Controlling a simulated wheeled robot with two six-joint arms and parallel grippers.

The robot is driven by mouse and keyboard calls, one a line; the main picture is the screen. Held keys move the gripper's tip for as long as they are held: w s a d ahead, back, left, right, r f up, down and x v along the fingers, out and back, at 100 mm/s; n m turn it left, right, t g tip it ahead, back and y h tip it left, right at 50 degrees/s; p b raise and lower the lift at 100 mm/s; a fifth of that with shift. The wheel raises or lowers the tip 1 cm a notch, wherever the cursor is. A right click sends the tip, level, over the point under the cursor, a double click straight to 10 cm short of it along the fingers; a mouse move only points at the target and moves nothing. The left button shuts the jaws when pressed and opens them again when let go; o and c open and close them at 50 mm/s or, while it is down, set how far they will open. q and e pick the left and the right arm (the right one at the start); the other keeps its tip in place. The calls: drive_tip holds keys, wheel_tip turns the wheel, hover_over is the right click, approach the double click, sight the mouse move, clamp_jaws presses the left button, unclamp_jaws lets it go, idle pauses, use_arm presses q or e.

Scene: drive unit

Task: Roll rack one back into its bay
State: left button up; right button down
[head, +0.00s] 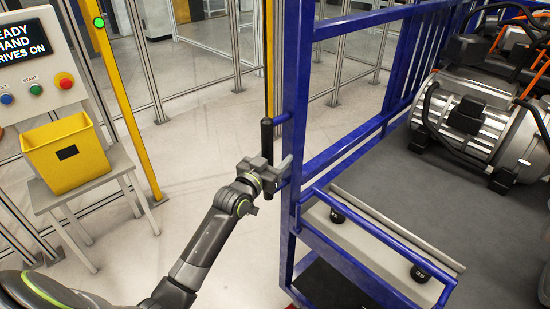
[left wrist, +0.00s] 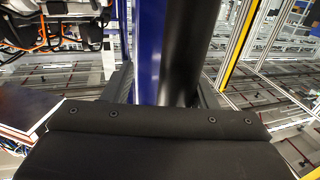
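A blue-framed rack (head: 295,130) stands at the right of the head view, with a black upright handle (head: 267,135) on its near left post. My left gripper (head: 270,172) is at the lower part of this handle, with its fingers on either side. In the left wrist view the black handle (left wrist: 185,50) stands between the fingers, close to the right one. A strip of the blue post (left wrist: 148,50) shows between the handle and the left finger, so the gripper looks open. My right gripper is not in view.
A silver drive unit (head: 478,120) with orange cables sits on a grey deck (head: 400,180) at right. A yellow bin (head: 65,155) on a small table, a button panel (head: 40,70) and a yellow post (head: 125,95) stand at left. The floor (head: 205,170) between is clear.

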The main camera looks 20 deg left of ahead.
use_arm(q)
drive_tip(key=shift+s+a+f, duration=0.15)
drive_tip(key=shift+s+f, duration=0.05)
drive_tip(key=shift+s, duration=0.4)
drive_tip(key=s+a+b, duration=0.2)
drive_tip(key=s+b, duration=0.1)
drive_tip(key=s, duration=1.3)
drive_tip(key=shift+r, duration=0.15)
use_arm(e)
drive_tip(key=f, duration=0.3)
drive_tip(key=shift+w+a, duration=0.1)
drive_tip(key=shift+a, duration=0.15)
